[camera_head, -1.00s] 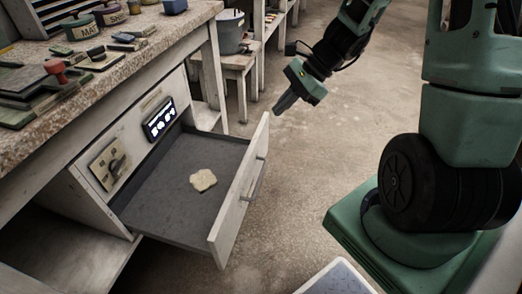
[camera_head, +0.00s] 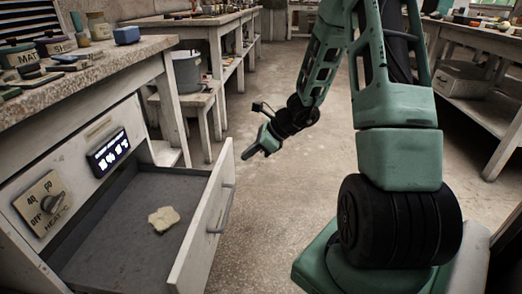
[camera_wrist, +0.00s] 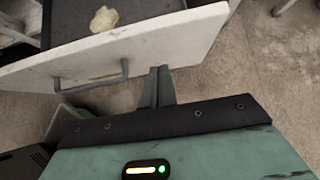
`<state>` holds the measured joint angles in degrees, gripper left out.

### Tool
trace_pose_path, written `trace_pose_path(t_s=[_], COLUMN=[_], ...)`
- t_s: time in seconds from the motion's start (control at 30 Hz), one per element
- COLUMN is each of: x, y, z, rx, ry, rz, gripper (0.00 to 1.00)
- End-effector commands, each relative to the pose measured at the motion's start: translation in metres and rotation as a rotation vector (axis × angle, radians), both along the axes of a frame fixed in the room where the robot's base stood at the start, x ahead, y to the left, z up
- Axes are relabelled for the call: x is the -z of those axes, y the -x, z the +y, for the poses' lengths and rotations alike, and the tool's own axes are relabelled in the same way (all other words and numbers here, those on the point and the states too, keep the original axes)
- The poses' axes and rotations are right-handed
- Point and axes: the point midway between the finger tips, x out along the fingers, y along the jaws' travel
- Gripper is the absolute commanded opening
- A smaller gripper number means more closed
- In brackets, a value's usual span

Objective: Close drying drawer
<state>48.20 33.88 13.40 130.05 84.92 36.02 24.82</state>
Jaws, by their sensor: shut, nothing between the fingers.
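The drying drawer (camera_head: 203,232) is pulled out of the bench at the left in the head view, with a white front and a dark floor. A pale, flat, irregular piece (camera_head: 163,220) lies on its floor. A grey bar handle (camera_head: 226,208) is on the outer face of the front. My gripper (camera_head: 246,157) is shut and empty, just outside the drawer front near its far end. In the wrist view, the shut fingers (camera_wrist: 158,84) point at the drawer front (camera_wrist: 120,50), beside the handle (camera_wrist: 92,82). I cannot tell whether they touch it.
A heat dial panel (camera_head: 45,203) and a lit display (camera_head: 109,152) are on the bench face. The bench top (camera_head: 80,78) holds tins and small tools. The concrete floor right of the drawer is clear.

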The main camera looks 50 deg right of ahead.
Motion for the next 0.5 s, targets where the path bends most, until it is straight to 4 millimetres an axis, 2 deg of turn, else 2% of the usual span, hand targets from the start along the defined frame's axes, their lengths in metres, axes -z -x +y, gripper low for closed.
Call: trace_pose_path(t_s=[0.03, 0.2, 0.5], x=[0.005, 0.002, 0.000], y=[-0.007, -0.024, -0.033], z=[0.006, 0.019, 0.026], rx=[-0.004, -0.003, -0.001], ry=[0.001, 0.001, 0.001], rz=[-0.002, -0.001, 0.000], gripper=[0.00, 0.00, 0.00])
